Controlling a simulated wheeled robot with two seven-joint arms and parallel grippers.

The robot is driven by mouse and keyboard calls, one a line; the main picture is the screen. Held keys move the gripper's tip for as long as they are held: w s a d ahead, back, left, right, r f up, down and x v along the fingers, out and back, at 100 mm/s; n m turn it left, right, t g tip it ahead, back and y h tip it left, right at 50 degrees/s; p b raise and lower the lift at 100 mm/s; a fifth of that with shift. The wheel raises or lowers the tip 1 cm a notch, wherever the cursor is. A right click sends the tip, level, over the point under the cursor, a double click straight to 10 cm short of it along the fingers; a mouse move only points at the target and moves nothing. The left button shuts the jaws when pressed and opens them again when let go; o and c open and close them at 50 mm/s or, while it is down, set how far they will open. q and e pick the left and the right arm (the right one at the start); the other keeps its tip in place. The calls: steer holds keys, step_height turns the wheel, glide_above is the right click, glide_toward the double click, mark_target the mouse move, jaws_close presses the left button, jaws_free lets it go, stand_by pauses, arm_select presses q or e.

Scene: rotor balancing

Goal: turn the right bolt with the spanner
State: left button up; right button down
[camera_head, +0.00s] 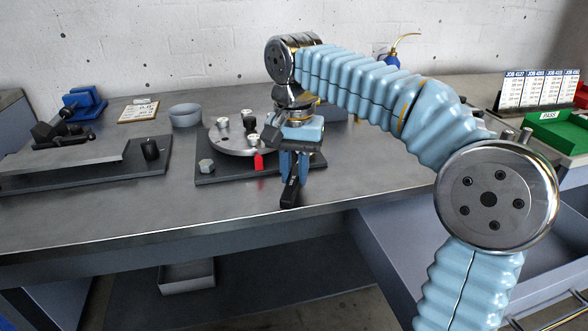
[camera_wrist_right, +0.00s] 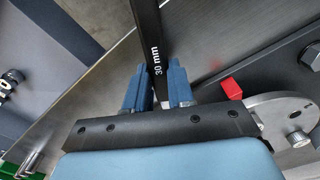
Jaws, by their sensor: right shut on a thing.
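My right gripper (camera_head: 290,178) is shut on the black spanner (camera_head: 290,194). The spanner's handle (camera_wrist_right: 148,30), marked "30 mm", runs between the two blue fingers in the wrist view. The spanner's far end is hidden behind my gripper. A grey rotor disc (camera_head: 228,143) with several upright studs sits on a dark base plate (camera_head: 225,178). A hex bolt (camera_head: 206,166) stands at the plate's left front corner. The right bolt cannot be made out; my gripper and wrist cover that side of the plate. My left gripper is out of view.
A red marker block (camera_head: 259,162) is at the disc's front edge, close left of my gripper. A grey bowl (camera_head: 185,115) and a second dark fixture (camera_head: 80,165) stand to the left. A green tray (camera_head: 560,132) is far right. The bench (camera_head: 380,175) right of my gripper is clear.

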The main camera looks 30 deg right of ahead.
steer(key=shift+r, duration=3)
